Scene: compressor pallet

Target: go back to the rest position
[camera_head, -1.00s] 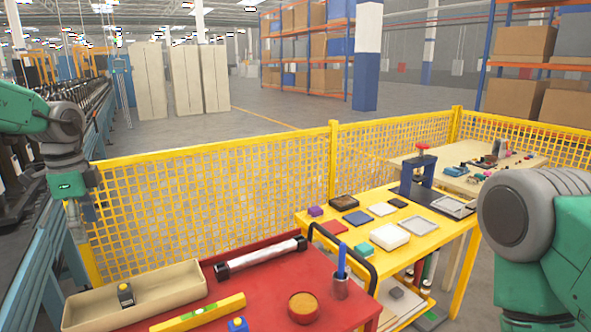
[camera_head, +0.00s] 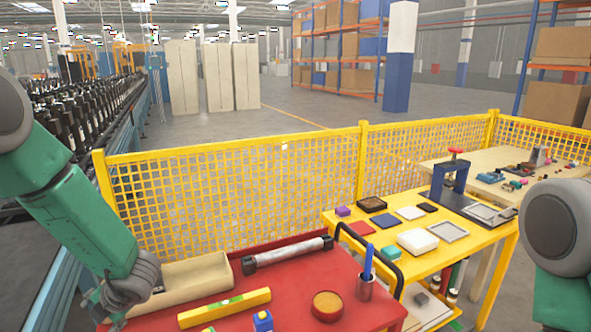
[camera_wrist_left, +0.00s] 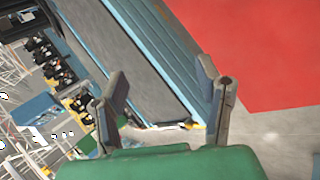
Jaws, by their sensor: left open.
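My left arm comes in from the left in the head view, bent downward. Its wrist hangs at the left end of the red cart (camera_head: 290,300), in front of part of the beige tray (camera_head: 200,283). My left gripper's fingers are mostly out of clear sight there. In the left wrist view the left gripper (camera_wrist_left: 165,95) is open, with its two fingers spread and nothing between them. Past the fingers are a blue-edged conveyor (camera_wrist_left: 140,60), the red cart top (camera_wrist_left: 250,45) and grey floor. Only the upper part of my right arm shows at the right edge; its gripper is outside the view.
On the cart lie a grey cylinder (camera_head: 287,255), a yellow level (camera_head: 225,308), a round brown dish (camera_head: 327,305) and a pen cup (camera_head: 365,287). A yellow table (camera_head: 440,258) with parts stands right. Yellow mesh fencing (camera_head: 240,190) runs behind; the conveyor line is left.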

